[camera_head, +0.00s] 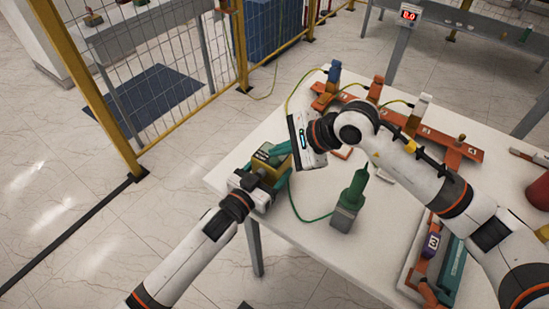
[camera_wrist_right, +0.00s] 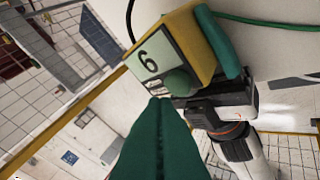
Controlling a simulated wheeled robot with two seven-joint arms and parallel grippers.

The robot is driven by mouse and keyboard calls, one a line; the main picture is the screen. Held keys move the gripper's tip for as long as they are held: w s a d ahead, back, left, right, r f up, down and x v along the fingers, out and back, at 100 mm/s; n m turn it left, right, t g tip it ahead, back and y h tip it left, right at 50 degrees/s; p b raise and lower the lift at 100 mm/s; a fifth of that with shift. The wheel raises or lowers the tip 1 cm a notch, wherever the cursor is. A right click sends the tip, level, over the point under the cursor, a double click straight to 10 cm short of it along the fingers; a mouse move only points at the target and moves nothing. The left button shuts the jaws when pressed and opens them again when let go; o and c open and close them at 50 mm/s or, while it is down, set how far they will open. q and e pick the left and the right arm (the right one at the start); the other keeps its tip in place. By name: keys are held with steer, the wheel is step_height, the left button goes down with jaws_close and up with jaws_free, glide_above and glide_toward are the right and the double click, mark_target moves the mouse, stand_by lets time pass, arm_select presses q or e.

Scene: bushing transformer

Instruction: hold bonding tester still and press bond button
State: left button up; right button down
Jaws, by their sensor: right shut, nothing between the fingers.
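The bonding tester (camera_head: 262,168) is a yellow box with a dark-looking top face at the near left edge of the white table. In the right wrist view the tester (camera_wrist_right: 193,38) shows a pale green face with a large "6" and small dark markings below it. My left gripper (camera_head: 262,172) has its green fingers on two sides of the tester and is shut on it. My right gripper (camera_head: 274,151) is shut and empty, its green fingertips (camera_wrist_right: 158,101) close to the lower part of that face.
An orange rack (camera_head: 440,140) with several connectors lies at the back. A tray (camera_head: 410,262) with parts is at the right. Yellow fence posts (camera_head: 240,50) stand beyond.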

steer(key=shift+r, duration=2.5)
arm_select(q)
steer(key=o, duration=1.4)
